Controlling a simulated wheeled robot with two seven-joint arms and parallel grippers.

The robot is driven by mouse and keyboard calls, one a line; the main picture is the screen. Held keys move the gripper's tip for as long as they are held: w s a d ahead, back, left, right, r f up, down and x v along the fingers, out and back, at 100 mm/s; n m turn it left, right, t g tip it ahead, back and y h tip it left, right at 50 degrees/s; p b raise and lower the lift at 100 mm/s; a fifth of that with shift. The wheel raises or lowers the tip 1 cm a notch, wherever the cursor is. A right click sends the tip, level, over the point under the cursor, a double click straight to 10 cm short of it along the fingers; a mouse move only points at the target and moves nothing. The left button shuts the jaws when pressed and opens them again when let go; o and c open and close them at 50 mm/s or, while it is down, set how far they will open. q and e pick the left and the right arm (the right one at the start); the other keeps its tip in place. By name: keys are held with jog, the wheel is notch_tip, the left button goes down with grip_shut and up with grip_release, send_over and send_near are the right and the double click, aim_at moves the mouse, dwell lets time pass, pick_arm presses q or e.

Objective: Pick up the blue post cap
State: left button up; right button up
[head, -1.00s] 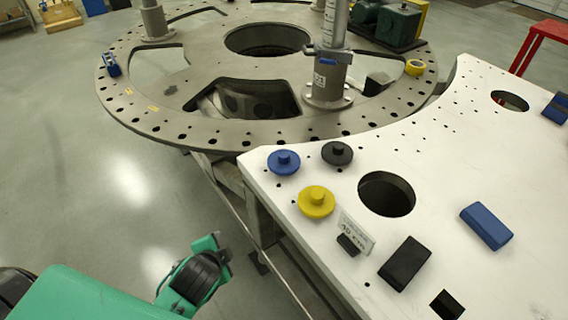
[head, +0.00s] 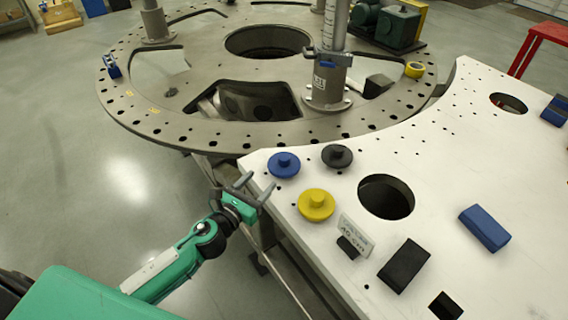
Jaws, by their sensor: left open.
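The blue post cap (head: 284,165), a round disc with a small knob on top, sits on the white table near its left corner. My left gripper (head: 258,184) is just left of the table edge, a little below and left of the blue cap in the picture. Its two grey fingers are spread apart with nothing between them. The fingers are apart from the cap. My right gripper is not in view.
A black cap (head: 337,155) and a yellow cap (head: 316,205) sit close beside the blue one. A small sign (head: 355,237), a black block (head: 404,265) and a blue block (head: 485,228) are on the white table (head: 450,180). The turret plate (head: 215,137) lies behind.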

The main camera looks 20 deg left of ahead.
aim_at(281, 161)
pick_arm(q)
jog(key=p+x, duration=0.1)
jog(key=x, duration=0.3)
jog(key=shift+w+r, duration=0.1)
jog(key=shift+w, duration=0.25)
jog(key=shift+w+d, duration=0.25)
jog(key=shift+w, duration=0.45)
jog(key=p+x, duration=0.2)
jog(key=x, duration=0.1)
jog(key=shift+w+d, duration=0.3)
jog(key=shift+w+d+f, duration=0.15)
jog(key=shift+w+f, duration=0.2)
jog(key=shift+w, duration=0.25)
jog(key=shift+c, duration=0.5)
jog(key=c, duration=1.1)
